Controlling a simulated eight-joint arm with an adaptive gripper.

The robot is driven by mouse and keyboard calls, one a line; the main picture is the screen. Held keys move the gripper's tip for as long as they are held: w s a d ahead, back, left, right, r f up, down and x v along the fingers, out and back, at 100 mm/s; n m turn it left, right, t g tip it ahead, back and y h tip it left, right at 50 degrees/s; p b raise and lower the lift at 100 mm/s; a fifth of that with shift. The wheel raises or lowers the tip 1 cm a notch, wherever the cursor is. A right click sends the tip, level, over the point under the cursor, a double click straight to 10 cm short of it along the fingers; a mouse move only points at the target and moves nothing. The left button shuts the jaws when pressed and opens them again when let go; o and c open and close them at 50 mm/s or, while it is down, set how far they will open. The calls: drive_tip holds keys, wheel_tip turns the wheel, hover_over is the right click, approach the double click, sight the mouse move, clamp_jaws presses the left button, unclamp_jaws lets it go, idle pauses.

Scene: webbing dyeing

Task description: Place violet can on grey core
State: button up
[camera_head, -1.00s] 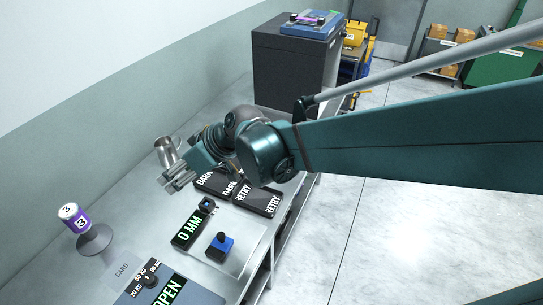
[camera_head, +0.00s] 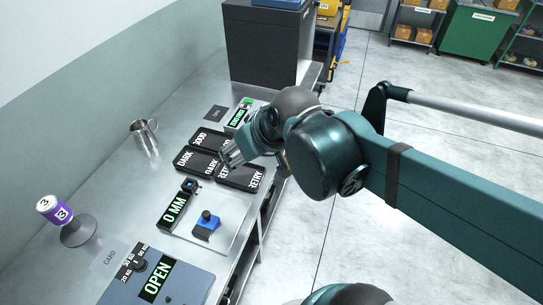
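The violet can (camera_head: 53,210), with a white top and a number 3 label, is at the left of the metal table in the head view. It appears to sit on top of a grey round-based piece (camera_head: 82,234), which looks like the grey core. The can's underside is hidden, so the exact contact cannot be told. My gripper (camera_head: 232,154) is over the dark label tiles near the table's middle, well to the right of the can and apart from it. Its fingers are small and partly hidden by my wrist, and I cannot tell whether they are open.
A metal jug (camera_head: 144,137) stands near the back wall. Dark tiles (camera_head: 196,163) lie under my gripper. A 0 MM display (camera_head: 175,211), a blue block with a dark knob (camera_head: 206,226) and an OPEN panel (camera_head: 157,281) are towards the front. A dark cabinet (camera_head: 262,45) stands at the far end.

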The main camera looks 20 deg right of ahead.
drive_tip(key=s+d+m+h, duration=0.1)
drive_tip(key=s+d+m, duration=0.1)
drive_tip(key=s+d, duration=0.2)
drive_tip(key=shift+s+d+h, duration=0.25)
drive_tip(key=shift+d+h, duration=0.15)
drive_tip(key=shift+d, duration=0.75)
